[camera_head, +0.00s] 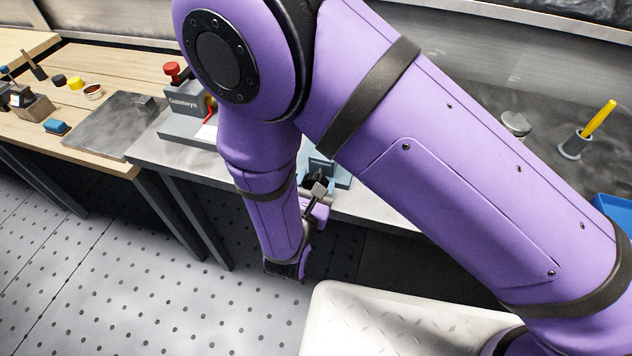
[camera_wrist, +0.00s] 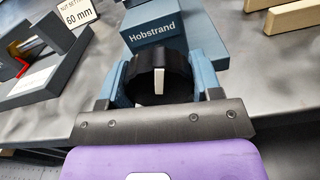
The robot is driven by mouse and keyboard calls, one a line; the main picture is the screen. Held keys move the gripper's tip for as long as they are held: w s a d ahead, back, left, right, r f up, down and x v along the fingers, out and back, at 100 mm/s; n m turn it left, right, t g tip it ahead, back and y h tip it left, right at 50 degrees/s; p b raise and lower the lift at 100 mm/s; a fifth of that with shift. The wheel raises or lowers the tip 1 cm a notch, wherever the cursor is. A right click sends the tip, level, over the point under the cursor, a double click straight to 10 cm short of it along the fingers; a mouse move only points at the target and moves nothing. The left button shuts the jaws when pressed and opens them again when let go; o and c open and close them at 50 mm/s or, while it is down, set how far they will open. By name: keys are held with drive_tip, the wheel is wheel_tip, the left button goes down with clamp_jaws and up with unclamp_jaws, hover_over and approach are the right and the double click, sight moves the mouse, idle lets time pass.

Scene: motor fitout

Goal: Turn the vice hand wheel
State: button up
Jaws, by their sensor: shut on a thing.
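The blue vice, marked "Hobstrand" (camera_wrist: 152,32), stands on the grey bench top in the wrist view. Its hand wheel (camera_wrist: 152,84) is a black round knob with a white mark (camera_wrist: 159,79) pointing nearly straight up in the picture. My gripper (camera_wrist: 160,78) has a finger on the left and right sides of the wheel and is shut on it. In the head view part of the vice (camera_head: 320,166) shows at the bench's front edge. My gripper (camera_head: 318,188) is there too, but my arm covers much of this area and the wheel is hard to make out.
A sign reading "60 mm" (camera_wrist: 77,14) and wooden bars (camera_wrist: 285,17) lie near the vice. A yellow-handled tool (camera_head: 598,118) and blue tray (camera_head: 612,208) are at right.

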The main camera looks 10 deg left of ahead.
drive_tip(key=shift+m, duration=1)
drive_tip(key=o, duration=0.9)
drive_tip(key=s, duration=0.7)
drive_tip(key=s+a, duration=0.1)
drive_tip(key=s, duration=0.2)
drive_tip(key=shift+s, duration=0.4)
